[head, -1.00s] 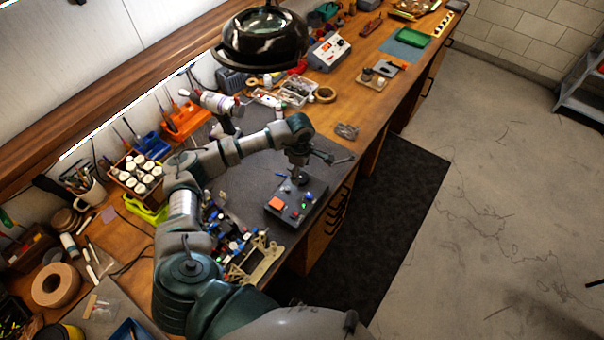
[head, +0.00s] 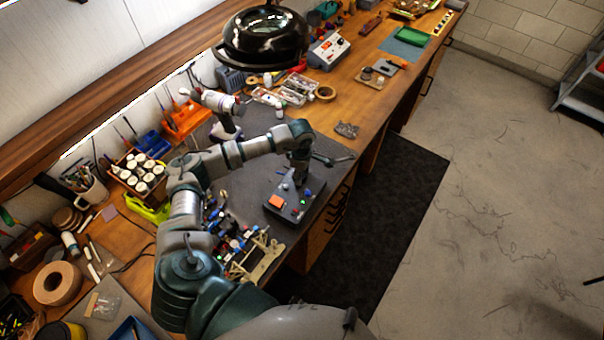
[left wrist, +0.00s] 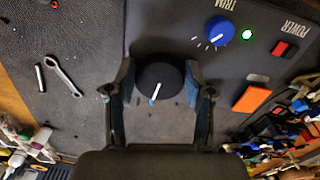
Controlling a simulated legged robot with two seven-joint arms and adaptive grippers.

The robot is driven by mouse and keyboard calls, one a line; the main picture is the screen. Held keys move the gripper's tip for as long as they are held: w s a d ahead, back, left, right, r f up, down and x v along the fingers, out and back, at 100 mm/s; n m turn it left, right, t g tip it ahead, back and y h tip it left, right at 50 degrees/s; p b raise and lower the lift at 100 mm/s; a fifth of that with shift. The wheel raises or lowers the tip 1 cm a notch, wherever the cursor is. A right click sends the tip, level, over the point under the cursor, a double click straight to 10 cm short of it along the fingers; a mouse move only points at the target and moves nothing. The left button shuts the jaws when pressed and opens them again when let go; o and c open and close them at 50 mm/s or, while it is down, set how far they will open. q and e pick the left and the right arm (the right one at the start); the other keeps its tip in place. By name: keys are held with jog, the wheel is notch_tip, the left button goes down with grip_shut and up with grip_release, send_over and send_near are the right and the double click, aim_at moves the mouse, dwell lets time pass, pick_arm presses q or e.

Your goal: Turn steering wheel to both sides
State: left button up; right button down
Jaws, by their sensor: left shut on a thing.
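A dark control box (head: 284,212) lies on the workbench's dark mat in the head view. In the left wrist view, a round black knob (left wrist: 160,72) with a white pointer line sits on the box panel (left wrist: 190,120). My left gripper (left wrist: 158,84) has one finger on each side of this knob and is shut on it. In the head view, my left gripper (head: 298,178) is down at the box and hides part of its top. A car-like assembly with a cream frame (head: 262,266) lies left of the box. My right gripper is not in view.
The panel also has a blue TRIM knob (left wrist: 219,30), a lit green lamp (left wrist: 246,34), a red POWER switch (left wrist: 284,48) and an orange button (left wrist: 251,98). A wrench (left wrist: 66,76) lies beside the box. A black round lamp (head: 265,40) overhangs the bench.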

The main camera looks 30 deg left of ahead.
pick_arm(q)
jog(key=shift+s+a+f, duration=0.15)
jog(key=shift+s+f, duration=0.05)
jog(key=shift+f, duration=0.1)
jog(key=shift+d+f, duration=0.1)
jog(key=shift+d, duration=0.15)
jog(key=shift+s, duration=0.1)
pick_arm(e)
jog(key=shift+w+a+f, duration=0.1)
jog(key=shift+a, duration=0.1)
pick_arm(q)
jog(key=shift+n+b, duration=0.35)
jog(key=shift+n, duration=0.35)
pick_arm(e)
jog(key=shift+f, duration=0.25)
pick_arm(q)
jog(key=n+b, duration=0.1)
jog(key=n, duration=0.2)
jog(key=shift+f+n, duration=0.1)
jog(key=shift+n, duration=0.3)
jog(key=n+b, duration=0.1)
jog(key=n, duration=0.1)
jog(key=shift+n, duration=1.2)
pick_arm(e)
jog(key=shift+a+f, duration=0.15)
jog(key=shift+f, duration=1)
